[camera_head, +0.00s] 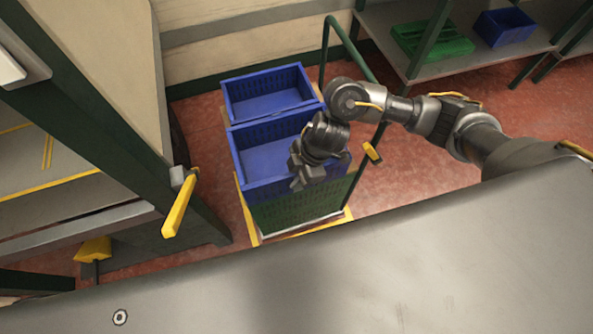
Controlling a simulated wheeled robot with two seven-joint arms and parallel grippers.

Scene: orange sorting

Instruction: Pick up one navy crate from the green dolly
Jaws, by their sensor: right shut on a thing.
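Two open, empty navy crates stand one behind the other on the green dolly (324,52). The near navy crate (236,160) sits on top of a green crate (290,212). The far navy crate (224,98) is just behind it. My right arm reaches in from the right, and my right gripper (303,180) is at the near rim of the near navy crate, shut on it. The gripper and wrist hide the crate's right part and part of that rim. My left gripper is not in view.
A shelf (385,20) at the back right holds a green crate (432,40) and a navy crate (505,26). A rack with a yellow handle (180,203) stands close on the left. Red floor (205,125) is open around the dolly. A grey surface fills the foreground.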

